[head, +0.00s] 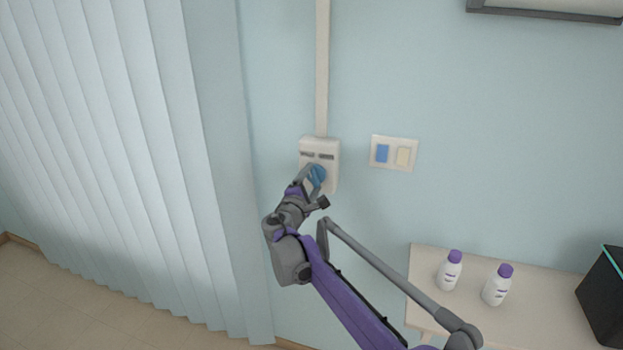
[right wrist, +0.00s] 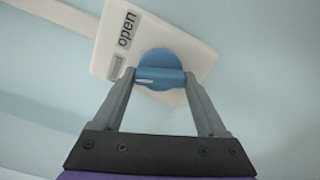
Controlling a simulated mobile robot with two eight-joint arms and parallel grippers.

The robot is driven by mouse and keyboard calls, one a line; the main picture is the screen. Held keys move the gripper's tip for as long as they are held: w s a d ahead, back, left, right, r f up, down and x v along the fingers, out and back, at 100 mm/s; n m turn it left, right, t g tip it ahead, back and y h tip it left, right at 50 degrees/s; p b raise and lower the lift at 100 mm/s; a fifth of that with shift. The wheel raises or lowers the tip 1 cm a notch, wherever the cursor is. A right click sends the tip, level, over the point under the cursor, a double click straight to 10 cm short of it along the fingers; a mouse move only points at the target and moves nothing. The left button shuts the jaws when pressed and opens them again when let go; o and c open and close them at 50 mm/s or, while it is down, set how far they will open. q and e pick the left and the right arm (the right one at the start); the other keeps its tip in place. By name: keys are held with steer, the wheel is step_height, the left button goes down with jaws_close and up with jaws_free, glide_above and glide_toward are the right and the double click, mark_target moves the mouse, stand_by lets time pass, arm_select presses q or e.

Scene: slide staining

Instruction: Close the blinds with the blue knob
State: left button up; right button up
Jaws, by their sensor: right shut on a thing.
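The blue knob (head: 318,174) sits on a white control box (head: 320,145) on the wall. In the right wrist view the round knob (right wrist: 160,68) has a raised grip bar with a pale pointer line toward its left end. The word "open" shows on the box (right wrist: 203,60); any other label is hidden or unreadable. My right gripper (head: 314,180) is shut on the knob, its two fingers at either end of the bar in the right wrist view (right wrist: 159,78). The white vertical blinds (head: 100,130) hang at the left, their slats spread across the window area. My left gripper is not in view.
A switch plate (head: 393,153) with a blue and a cream rocker is on the wall right of the box. A table (head: 520,325) at lower right holds two white bottles with purple caps (head: 449,270) (head: 497,285) and a dark box (head: 604,295). A conduit (head: 322,70) runs up the wall.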

steer(key=n, duration=0.3)
steer(key=shift+n, duration=2.3)
steer(key=o, duration=1.3)
steer(key=b+v, duration=0.1)
steer(key=v, duration=1)
